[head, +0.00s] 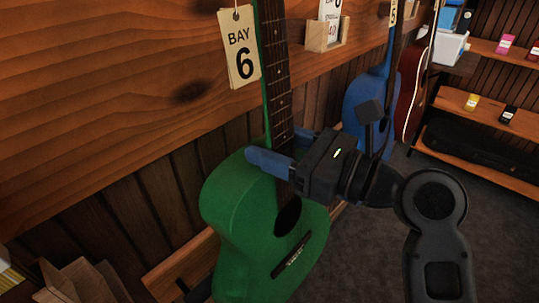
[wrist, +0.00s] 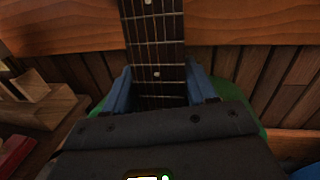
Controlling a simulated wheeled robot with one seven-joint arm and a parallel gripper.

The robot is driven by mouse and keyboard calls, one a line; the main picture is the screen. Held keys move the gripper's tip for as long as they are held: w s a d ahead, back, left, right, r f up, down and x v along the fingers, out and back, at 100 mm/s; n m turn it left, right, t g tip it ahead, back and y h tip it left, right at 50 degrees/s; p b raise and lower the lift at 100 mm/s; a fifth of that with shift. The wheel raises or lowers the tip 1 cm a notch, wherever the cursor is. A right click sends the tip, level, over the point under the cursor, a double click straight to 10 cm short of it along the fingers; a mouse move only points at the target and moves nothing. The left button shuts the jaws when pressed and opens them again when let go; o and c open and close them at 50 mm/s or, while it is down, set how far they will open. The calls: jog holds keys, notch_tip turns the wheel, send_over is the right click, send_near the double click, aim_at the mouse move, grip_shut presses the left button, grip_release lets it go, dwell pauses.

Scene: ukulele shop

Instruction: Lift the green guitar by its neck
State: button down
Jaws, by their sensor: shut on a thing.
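The green guitar (head: 240,210) hangs upright against the wooden wall in the head view, below and beside a tag reading BAY 6. Its dark fretted neck (head: 273,75) runs up out of the frame. My gripper (head: 272,160) is shut on the neck just above the body, with a blue finger on each side. In the wrist view, the blue fingers of my gripper (wrist: 158,92) flank the neck (wrist: 156,40), and bits of the green body (wrist: 258,125) show behind. The top of the neck is outside both views.
The BAY 6 tag (head: 241,48) hangs close beside the neck. A blue guitar (head: 368,100) and a dark red guitar (head: 413,85) hang to the right. Shelves with small boxes (head: 488,105) stand at far right. Grey floor is open at right.

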aim_at(284, 121)
jog(key=shift+r, duration=0.2)
jog(key=shift+r, duration=0.6)
notch_tip(284, 121, up, 3)
jog(key=shift+f+p, duration=0.1)
jog(key=shift+p, duration=0.25)
jog(key=s+d+r+p, duration=0.1)
jog(key=s+d+r, duration=0.6)
jog(key=s+d, duration=0.1)
jog(key=shift+d, duration=0.3)
